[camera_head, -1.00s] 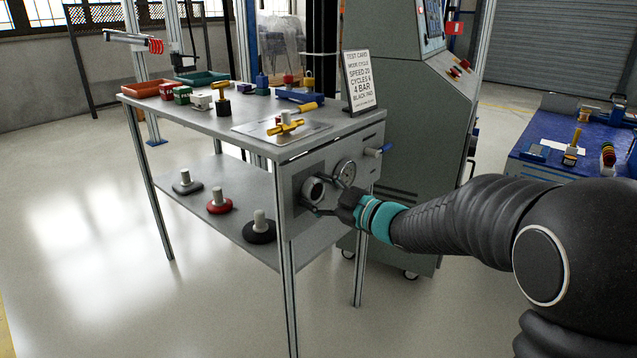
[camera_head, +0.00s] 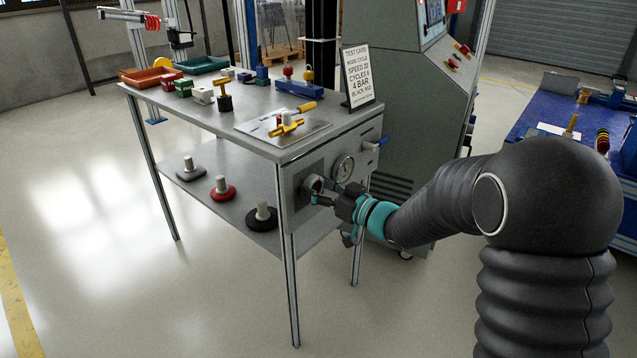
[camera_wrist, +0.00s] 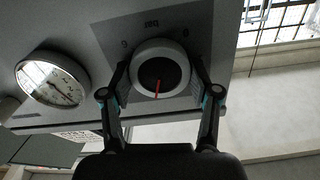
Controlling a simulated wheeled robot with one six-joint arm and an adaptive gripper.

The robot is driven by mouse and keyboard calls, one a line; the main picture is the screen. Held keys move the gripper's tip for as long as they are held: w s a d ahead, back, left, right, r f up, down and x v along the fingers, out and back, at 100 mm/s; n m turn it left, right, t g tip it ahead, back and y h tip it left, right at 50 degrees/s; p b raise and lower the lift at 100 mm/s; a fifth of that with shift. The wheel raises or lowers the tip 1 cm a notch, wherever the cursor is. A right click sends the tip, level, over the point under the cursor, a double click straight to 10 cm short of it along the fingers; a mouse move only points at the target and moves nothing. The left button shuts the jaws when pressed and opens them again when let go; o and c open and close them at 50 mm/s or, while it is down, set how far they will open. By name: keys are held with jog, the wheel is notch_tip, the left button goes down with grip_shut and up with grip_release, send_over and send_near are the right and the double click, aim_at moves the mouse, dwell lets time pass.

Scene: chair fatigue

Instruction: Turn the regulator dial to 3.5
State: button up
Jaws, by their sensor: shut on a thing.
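The regulator dial (camera_wrist: 160,78) is a round knob with a light rim, a dark face and a red pointer line, mounted on a grey panel (camera_wrist: 110,35) marked "bar". In the wrist view the red line points almost straight down, tilted slightly left. My gripper (camera_wrist: 163,92) has one finger on each side of the dial and is shut on its rim. In the head view my gripper (camera_head: 325,192) reaches the panel on the table's end, and the dial is mostly hidden behind it. A pressure gauge (camera_head: 343,169) sits beside the dial; it also shows in the wrist view (camera_wrist: 52,79), its reading too small to tell.
A test card (camera_head: 357,76) stands on the table (camera_head: 250,115) above. Several weights, including a red one (camera_head: 222,190), sit on the lower shelf. The grey console (camera_head: 405,110) stands behind.

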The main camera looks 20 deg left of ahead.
jog(key=shift+m, duration=0.3)
jog(key=o, duration=1.2)
jog(key=shift+c, duration=0.2)
jog(key=v, duration=1.2)
jog(key=shift+f, duration=0.1)
